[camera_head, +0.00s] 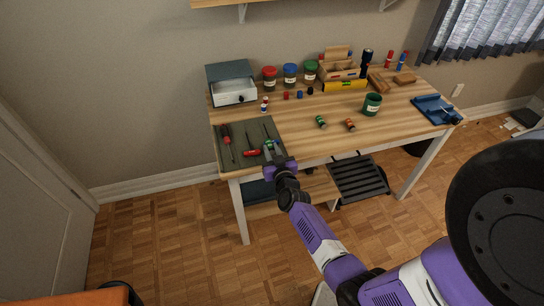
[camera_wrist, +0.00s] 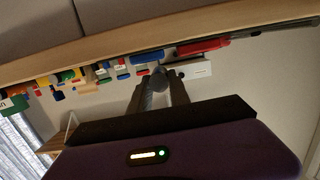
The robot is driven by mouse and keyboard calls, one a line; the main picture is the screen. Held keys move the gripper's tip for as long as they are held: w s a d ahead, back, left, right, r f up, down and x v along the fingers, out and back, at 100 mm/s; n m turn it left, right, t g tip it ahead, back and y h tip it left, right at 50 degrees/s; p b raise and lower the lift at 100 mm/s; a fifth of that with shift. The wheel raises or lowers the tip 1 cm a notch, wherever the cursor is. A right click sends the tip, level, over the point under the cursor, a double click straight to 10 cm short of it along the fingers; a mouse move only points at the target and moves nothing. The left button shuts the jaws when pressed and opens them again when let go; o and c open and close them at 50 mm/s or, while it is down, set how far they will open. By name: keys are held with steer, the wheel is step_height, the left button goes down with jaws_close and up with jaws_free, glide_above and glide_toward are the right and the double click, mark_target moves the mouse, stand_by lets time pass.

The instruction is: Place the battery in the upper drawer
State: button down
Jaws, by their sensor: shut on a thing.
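My gripper (camera_head: 273,147) is over the front left of the desk, above the dark tool mat (camera_head: 231,157). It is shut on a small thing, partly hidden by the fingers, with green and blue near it. In the wrist view a small grey rounded thing (camera_wrist: 158,70) shows at the fingertips; I cannot tell surely that it is a battery. A grey cabinet (camera_head: 229,72) at the back left has a white-fronted drawer (camera_head: 235,98) with a dark knob, which looks pulled out. Small cylinders, one green and dark (camera_head: 321,122) and one orange and dark (camera_head: 350,125), lie mid-desk.
Screwdrivers (camera_head: 226,134) and a red-handled tool (camera_head: 252,153) lie on the mat. Jars (camera_head: 290,76), a wooden tool box (camera_head: 341,70) and a yellow level (camera_head: 344,85) line the back. The front middle is clear.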

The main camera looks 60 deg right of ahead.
step_height(320, 180, down, 3)
steer(key=shift+r+b, duration=0.1)
steer(key=shift+b, duration=0.55)
steer(key=shift+r, duration=0.15)
steer(key=c, duration=1.5)
jaws_free()
